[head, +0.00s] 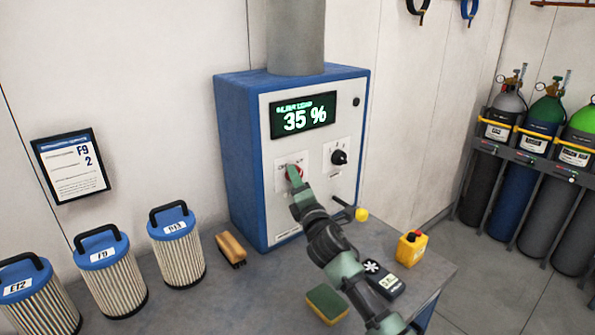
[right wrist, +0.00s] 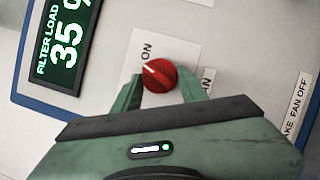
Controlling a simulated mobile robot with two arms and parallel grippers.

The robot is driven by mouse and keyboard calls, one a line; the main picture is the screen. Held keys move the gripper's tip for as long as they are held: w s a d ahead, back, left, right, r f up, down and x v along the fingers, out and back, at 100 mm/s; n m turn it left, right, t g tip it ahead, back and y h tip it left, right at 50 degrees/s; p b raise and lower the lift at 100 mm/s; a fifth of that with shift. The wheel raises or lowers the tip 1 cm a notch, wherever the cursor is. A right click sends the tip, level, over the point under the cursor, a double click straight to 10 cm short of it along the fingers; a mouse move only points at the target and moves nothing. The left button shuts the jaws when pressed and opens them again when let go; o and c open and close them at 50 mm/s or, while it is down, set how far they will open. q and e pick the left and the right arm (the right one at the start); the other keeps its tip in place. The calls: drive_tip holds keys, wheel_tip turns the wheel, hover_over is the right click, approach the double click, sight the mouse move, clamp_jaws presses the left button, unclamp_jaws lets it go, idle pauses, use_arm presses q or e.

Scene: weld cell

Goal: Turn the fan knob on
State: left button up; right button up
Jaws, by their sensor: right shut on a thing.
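The red fan knob (right wrist: 159,76) is on the front of the blue and white cabinet (head: 265,190). Its white pointer line slants to the upper left in the right wrist view, with an "ON" label just above it. Another label beside the right finger is partly covered. My right gripper (head: 294,178) is at the knob and shut on it, with one green finger on each side in the right wrist view. In the head view the gripper hides most of the knob. My left gripper is not in view.
The cabinet's display (head: 303,115) reads 35 %. A black knob (head: 339,157) and a yellow-tipped lever (head: 361,214) are close to my right arm. On the bench are several filters (head: 177,255), a brush (head: 231,250), a sponge (head: 327,304) and a yellow bottle (head: 411,248).

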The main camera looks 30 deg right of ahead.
drive_tip(key=shift+r+m+g+p, duration=0.15)
drive_tip(key=shift+m+g+p, duration=0.3)
drive_tip(key=shift+m+p, duration=0.9)
drive_tip(key=shift+r+m+g+p, duration=0.15)
drive_tip(key=shift+m+g+p, duration=0.3)
drive_tip(key=shift+m+p, duration=0.85)
drive_tip(key=o, duration=1.4)
drive_tip(key=shift+f, duration=0.1)
drive_tip(key=b+v, duration=0.2)
drive_tip(key=v, duration=0.5)
drive_tip(key=shift+s+a, duration=0.15)
drive_tip(key=shift+s, duration=0.2)
